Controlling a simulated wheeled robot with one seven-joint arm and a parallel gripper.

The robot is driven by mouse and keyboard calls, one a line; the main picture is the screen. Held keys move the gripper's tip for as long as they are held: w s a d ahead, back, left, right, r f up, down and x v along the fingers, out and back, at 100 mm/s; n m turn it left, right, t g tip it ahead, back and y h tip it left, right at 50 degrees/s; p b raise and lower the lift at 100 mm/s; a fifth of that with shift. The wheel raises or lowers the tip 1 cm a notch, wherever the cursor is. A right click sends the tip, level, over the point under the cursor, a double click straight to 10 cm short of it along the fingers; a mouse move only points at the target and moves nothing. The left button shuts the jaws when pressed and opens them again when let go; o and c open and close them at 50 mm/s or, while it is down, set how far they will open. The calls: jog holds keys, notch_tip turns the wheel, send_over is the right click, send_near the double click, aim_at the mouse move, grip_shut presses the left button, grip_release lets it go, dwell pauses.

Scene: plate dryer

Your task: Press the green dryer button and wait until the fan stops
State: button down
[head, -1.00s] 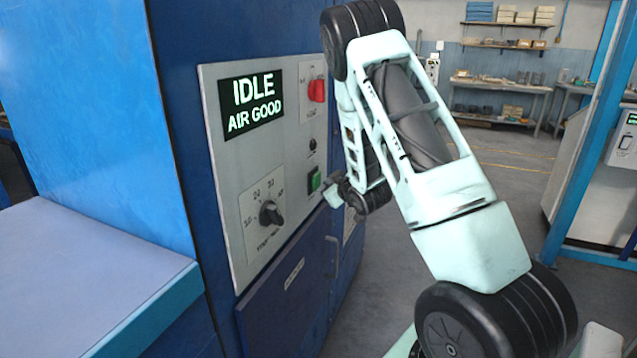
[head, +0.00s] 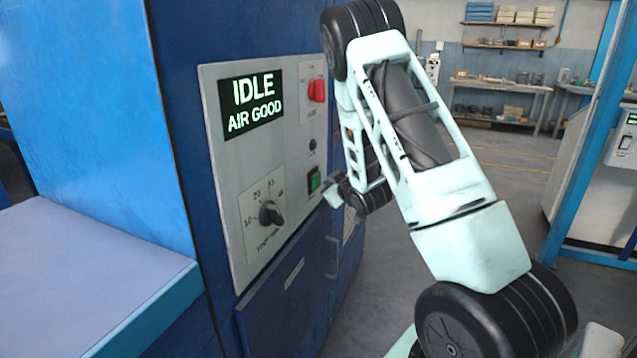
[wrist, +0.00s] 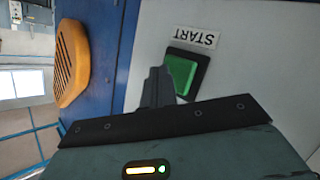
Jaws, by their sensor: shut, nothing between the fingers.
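The green button (head: 314,180) sits in a dark square frame on the grey control panel (head: 230,175) of the blue dryer. It also shows in the wrist view (wrist: 181,74), below a label reading START turned upside down. The display (head: 252,104) reads IDLE, AIR GOOD. My gripper (head: 330,186) is at the right edge of the panel, close to the button. In the wrist view its dark fingers (wrist: 157,86) are together and empty, and overlap the button's left edge. I cannot tell whether they touch it. No fan is visible.
A black timer knob (head: 270,214), a red switch (head: 317,91) and a small black knob (head: 312,144) are on the same panel. A blue ledge (head: 90,265) juts out at left. An orange vented part (wrist: 72,62) is near the button in the wrist view.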

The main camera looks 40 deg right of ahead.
jog(key=shift+w, duration=0.15)
jog(key=shift+w+a, duration=0.15)
jog(key=shift+w, duration=0.1)
jog(key=shift+w+a+b, duration=0.2)
jog(key=shift+w+b, duration=0.15)
jog(key=shift+w, duration=0.15)
dwell(0.8)
jog(key=shift+s, duration=0.1)
jog(key=shift+s+d, duration=0.35)
jog(key=shift+s, duration=0.45)
jog(key=shift+s+d+b, duration=0.25)
jog(key=shift+s+d, duration=0.1)
jog(key=shift+s, duration=0.4)
jog(key=shift+s+d+b, duration=0.25)
jog(key=shift+s+d, duration=0.05)
jog(key=shift+s, duration=0.5)
jog(key=shift+s+d+b, duration=0.25)
jog(key=shift+s+d, duration=0.1)
jog(key=shift+s, duration=0.4)
